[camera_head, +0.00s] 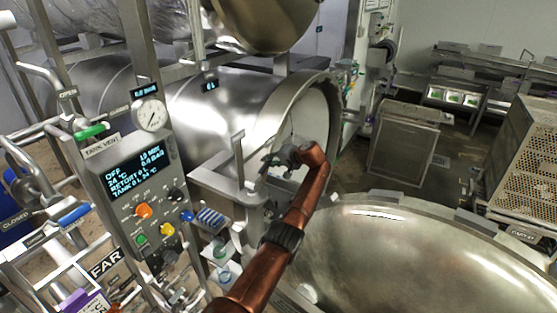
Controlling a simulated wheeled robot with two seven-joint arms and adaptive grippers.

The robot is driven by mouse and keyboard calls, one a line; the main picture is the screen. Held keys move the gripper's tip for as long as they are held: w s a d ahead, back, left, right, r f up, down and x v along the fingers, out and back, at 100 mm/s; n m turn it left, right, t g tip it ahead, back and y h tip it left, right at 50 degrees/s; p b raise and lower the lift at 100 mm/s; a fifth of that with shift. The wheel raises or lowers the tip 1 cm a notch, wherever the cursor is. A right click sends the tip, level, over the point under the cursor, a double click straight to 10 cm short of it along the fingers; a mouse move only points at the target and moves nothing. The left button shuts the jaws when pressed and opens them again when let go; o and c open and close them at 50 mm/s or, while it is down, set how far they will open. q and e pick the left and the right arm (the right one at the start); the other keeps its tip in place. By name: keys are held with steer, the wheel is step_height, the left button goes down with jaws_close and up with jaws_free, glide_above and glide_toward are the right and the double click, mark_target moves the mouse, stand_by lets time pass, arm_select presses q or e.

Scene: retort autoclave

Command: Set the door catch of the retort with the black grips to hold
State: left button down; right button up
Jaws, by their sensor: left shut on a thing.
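A steel retort (217,108) lies on its side in the middle, its round mouth facing right. A large dished steel door (400,250) stands swung open at lower right. My left arm reaches up from the bottom. My left gripper (280,160) is in front of the lower part of the retort mouth, beside the metal bracket. It is shut on a small part there, which I take to be the door catch; the fingers hide most of it, and its setting cannot be read. Black grips cannot be made out. My right gripper is not in view.
A control panel (137,185) with a lit screen and coloured knobs stands left, under a round gauge (152,114). Pipes and labelled valve handles crowd the left side. A perforated crate (522,150) is at right. Open floor lies behind the door.

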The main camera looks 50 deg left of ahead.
arm_select(q)
steer(key=shift+f, duration=0.1)
steer(key=c, duration=1.8)
jaws_free()
steer(key=shift+w+a, duration=0.1)
steer(key=shift+d, duration=0.3)
steer(key=v, duration=1.1)
steer(key=shift+d+r, duration=0.2)
steer(key=shift+r, duration=0.05)
